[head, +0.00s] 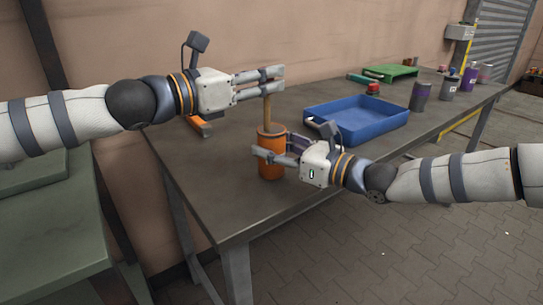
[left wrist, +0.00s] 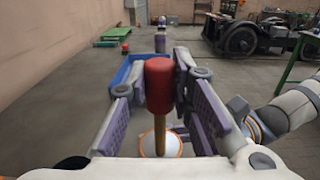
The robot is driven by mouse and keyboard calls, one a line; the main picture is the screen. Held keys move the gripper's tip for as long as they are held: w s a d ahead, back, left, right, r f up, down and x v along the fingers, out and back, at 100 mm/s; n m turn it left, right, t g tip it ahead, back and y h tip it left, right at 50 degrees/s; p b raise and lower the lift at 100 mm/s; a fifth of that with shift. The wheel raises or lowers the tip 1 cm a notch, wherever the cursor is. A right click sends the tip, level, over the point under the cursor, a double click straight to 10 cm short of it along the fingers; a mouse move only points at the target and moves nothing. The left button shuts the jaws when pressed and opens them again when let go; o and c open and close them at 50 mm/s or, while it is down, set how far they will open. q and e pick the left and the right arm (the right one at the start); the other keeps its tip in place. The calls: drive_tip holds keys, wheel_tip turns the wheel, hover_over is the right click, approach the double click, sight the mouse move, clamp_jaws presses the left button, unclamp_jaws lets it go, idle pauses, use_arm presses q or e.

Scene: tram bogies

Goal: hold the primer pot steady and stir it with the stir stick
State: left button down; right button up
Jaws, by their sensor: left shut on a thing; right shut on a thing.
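The orange primer pot (head: 271,172) stands upright on the grey table, near its left front part. My right gripper (head: 266,154) is shut on the pot from the right, its fingers around the upper body. The wooden stir stick (head: 268,112) stands upright with its lower end inside the pot. My left gripper (head: 277,84) is above the pot, shut on the upper part of the stick. In the left wrist view the stick's red handle (left wrist: 160,85) is between the fingers, and the pot's rim (left wrist: 178,140) shows below. The stick's lower end is hidden inside the pot.
A blue tray (head: 365,133) lies behind and right of the pot. A dark cup (head: 420,96), several cans, a green tray (head: 391,72) and a red-topped item (head: 373,88) stand farther back. An orange-and-dark tool (head: 200,126) lies at the table's left. The front tabletop is clear.

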use_arm(q)
drive_tip(key=shift+r, duration=3.55)
use_arm(e)
drive_tip(key=o, duration=1.4)
